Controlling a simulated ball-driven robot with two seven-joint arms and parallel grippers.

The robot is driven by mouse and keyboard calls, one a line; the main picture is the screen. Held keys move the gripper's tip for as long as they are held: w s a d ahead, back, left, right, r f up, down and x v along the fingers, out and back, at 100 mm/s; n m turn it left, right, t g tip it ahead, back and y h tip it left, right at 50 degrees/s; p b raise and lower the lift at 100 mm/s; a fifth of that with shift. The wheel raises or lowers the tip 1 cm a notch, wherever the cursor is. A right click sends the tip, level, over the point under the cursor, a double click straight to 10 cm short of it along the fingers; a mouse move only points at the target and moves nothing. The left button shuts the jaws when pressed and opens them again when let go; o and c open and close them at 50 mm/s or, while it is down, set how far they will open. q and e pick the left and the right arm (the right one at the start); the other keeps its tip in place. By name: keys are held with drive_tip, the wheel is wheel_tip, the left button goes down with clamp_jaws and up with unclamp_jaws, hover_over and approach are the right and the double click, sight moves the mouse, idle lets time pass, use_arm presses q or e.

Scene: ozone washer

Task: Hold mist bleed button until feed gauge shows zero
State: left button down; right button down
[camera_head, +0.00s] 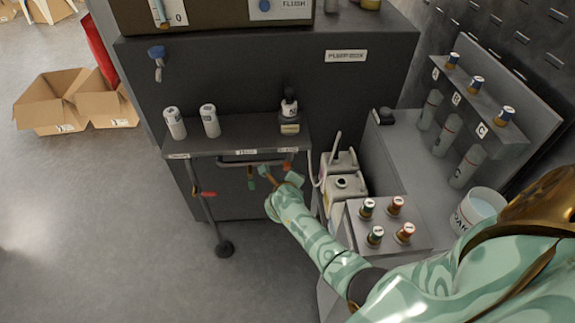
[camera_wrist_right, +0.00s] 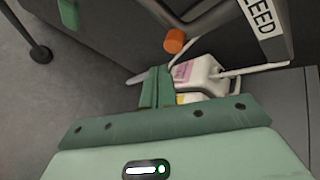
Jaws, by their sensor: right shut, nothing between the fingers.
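The bleed button is an orange cylinder (camera_wrist_right: 175,41) under the shelf edge. It sits near a label reading "LEED", partly cut off, in the right wrist view. In the head view a small orange knob (camera_head: 288,163) shows under the shelf's right end. My right gripper (camera_head: 292,180) is below the shelf front, close to that knob. In the wrist view its fingers (camera_wrist_right: 158,76) are shut and empty, with a visible gap to the orange cylinder. A panel marked "0" (camera_head: 179,17) is cut by the top edge; whether it is the feed gauge I cannot tell. My left gripper is out of view.
White jugs (camera_head: 344,184) stand just right of my right gripper. The shelf (camera_head: 240,131) holds white canisters and a dark bottle. A block with several capped vials (camera_head: 416,250) lies beside my right arm. Open floor (camera_head: 90,230) is at left.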

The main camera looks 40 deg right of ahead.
drive_tip(key=s+a, duration=0.1)
drive_tip(key=s+a+p, duration=0.1)
drive_tip(key=s, duration=0.1)
drive_tip(key=shift+s+a+r, duration=0.1)
drive_tip(key=shift+s, duration=0.15)
idle(0.4)
